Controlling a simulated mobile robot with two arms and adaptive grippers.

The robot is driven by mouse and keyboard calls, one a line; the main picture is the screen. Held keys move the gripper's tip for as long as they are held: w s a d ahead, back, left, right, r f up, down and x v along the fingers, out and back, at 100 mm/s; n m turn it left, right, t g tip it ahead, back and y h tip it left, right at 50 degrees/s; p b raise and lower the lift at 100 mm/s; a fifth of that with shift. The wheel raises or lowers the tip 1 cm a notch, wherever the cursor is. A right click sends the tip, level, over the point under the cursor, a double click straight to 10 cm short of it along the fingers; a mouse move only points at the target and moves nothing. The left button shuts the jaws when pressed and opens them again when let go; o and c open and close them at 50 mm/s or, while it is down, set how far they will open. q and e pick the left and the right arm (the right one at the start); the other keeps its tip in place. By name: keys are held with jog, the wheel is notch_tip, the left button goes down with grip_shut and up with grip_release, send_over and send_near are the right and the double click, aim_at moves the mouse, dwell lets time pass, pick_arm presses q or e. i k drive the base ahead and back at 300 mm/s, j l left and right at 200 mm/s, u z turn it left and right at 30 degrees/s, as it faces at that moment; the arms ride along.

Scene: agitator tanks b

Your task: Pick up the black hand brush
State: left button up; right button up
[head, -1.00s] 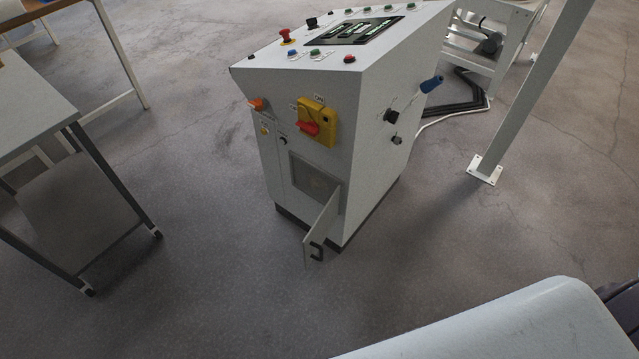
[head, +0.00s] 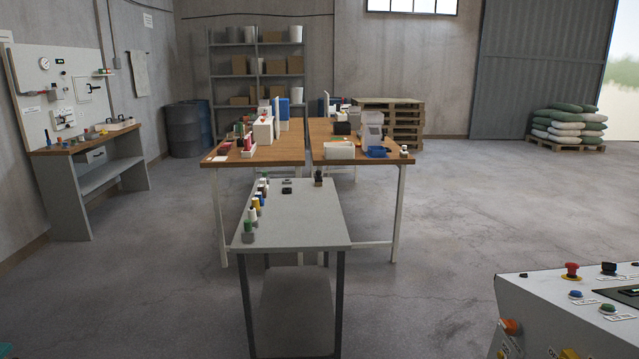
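I cannot make out the black hand brush for certain; things are small at this distance. A small dark upright object (head: 318,178) stands at the far right of the grey table (head: 305,225). Small flat black objects (head: 287,188) lie near the middle of its far edge. I cannot tell whether any of these is the brush. Neither of my grippers is in view.
Bottles (head: 252,215) line the grey table's left edge. Two wooden-topped workbenches (head: 285,155) stand behind it, loaded with equipment. A control cabinet (head: 560,310) stands at the lower right. A wall bench (head: 92,143) is at left. Floor (head: 460,205) right of the tables is clear.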

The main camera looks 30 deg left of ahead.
aim_at(318, 178)
jog(key=i+j, duration=0.25)
jog(key=j, duration=0.3)
jog(key=i+j+z, duration=0.35)
jog(key=j, duration=0.9)
jog(key=i+j+z, duration=0.1)
jog(key=j+z, duration=0.25)
jog(key=j, duration=0.95)
jog(key=j+z, duration=0.4)
jog(key=j, duration=0.95)
jog(key=j+z, duration=0.15)
jog(key=j, duration=0.35)
jog(key=k+j+z, duration=0.15)
jog(key=j, duration=0.3)
jog(key=k+j+z, duration=0.15)
jog(key=j, duration=0.3)
jog(key=k+j+z, duration=0.15)
jog(key=j, duration=0.3)
jog(key=k+j+z, duration=0.15)
jog(key=j, duration=0.3)
jog(key=k+j+z, duration=0.15)
jog(key=j, duration=0.25)
jog(key=k+j+z, duration=0.15)
jog(key=j, duration=0.25)
